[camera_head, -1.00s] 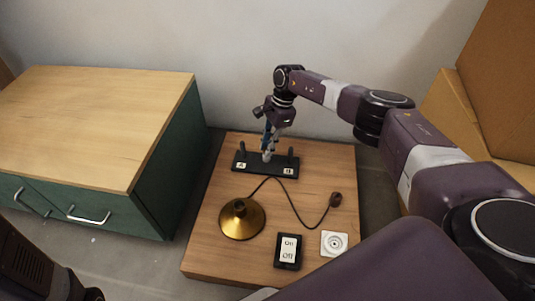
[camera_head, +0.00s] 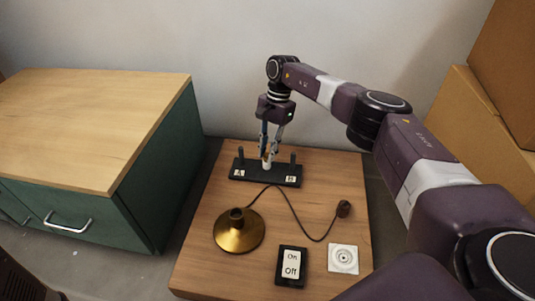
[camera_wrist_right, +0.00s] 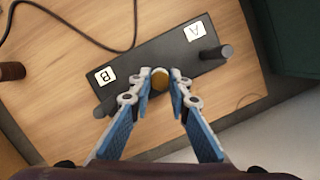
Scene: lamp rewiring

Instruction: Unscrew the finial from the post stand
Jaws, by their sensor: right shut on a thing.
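The post stand (camera_head: 240,173) is a black bar with a dark post near each end and white labels A and B. It stands at the back of the wooden board. My right gripper (camera_head: 267,160) points down at the stand's middle. In the right wrist view its two fingertips (camera_wrist_right: 160,80) are shut on the small brass-topped finial (camera_wrist_right: 160,85), between the labels. The finial's lower part and its thread are hidden. The stand (camera_wrist_right: 150,58) runs diagonally there. My left gripper is not in view.
A brass lamp base (camera_head: 238,236) with a dark cord and plug (camera_head: 343,209) lies on the board (camera_head: 205,255). An On/Off switch (camera_head: 291,266) and a white socket (camera_head: 343,258) are at the front. A green cabinet (camera_head: 160,170) stands left, cardboard boxes (camera_head: 470,120) right.

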